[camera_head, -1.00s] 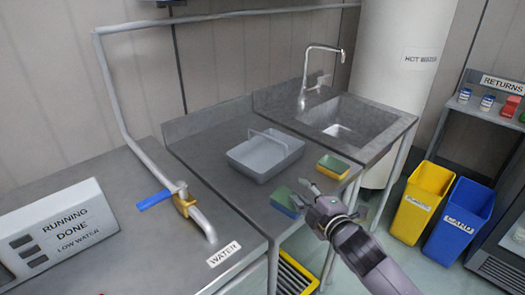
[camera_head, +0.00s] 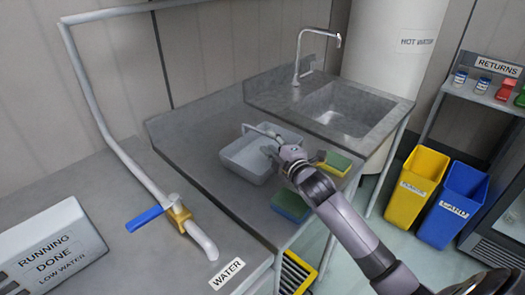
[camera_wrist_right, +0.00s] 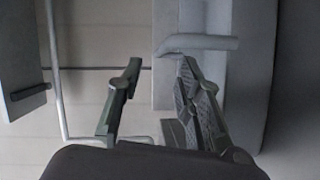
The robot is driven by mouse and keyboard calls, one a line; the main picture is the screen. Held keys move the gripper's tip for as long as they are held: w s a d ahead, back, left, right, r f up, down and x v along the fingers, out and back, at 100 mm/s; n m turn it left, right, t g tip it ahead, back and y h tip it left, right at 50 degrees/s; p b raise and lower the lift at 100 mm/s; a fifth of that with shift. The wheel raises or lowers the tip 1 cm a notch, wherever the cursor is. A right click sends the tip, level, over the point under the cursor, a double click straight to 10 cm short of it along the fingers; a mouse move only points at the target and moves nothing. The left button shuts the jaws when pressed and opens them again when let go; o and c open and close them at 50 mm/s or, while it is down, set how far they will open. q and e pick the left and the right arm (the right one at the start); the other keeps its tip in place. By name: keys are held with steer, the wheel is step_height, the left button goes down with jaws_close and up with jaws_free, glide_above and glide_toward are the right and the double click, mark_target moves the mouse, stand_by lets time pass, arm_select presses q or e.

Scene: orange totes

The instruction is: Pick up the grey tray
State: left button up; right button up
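The grey tray (camera_head: 244,164) is a shallow rectangular tub with a raised handle (camera_head: 258,130). It sits on the metal counter left of the sink. My right gripper (camera_head: 268,141) reaches over the tray's right side, close to the handle, and partly hides the tray. In the right wrist view the two fingers (camera_wrist_right: 160,95) stand apart with nothing clearly between them. A grey bar (camera_wrist_right: 200,43), which looks like the handle, shows just beyond the fingertips. I cannot tell whether a finger touches it. My left gripper is in neither view.
A sink (camera_head: 345,108) with a tap (camera_head: 298,60) is behind. A pipe with a blue valve handle (camera_head: 145,218) is at the left. Yellow (camera_head: 412,190) and blue (camera_head: 462,205) bins stand right.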

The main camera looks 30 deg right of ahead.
mark_target(262, 133)
steer(key=shift+w, duration=1.1)
steer(key=shift+w+d+f, duration=0.1)
steer(key=shift+w+d, duration=0.05)
steer(key=shift+w, duration=0.15)
steer(key=w, duration=0.3)
steer(key=shift+w+d+f+p, duration=0.2)
steer(key=shift+f+p, duration=0.1)
steer(key=shift+p, duration=0.05)
steer(key=shift+w, duration=0.5)
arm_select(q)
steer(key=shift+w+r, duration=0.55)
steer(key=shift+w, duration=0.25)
arm_select(e)
steer(key=shift+c, duration=0.3)
jaws_close()
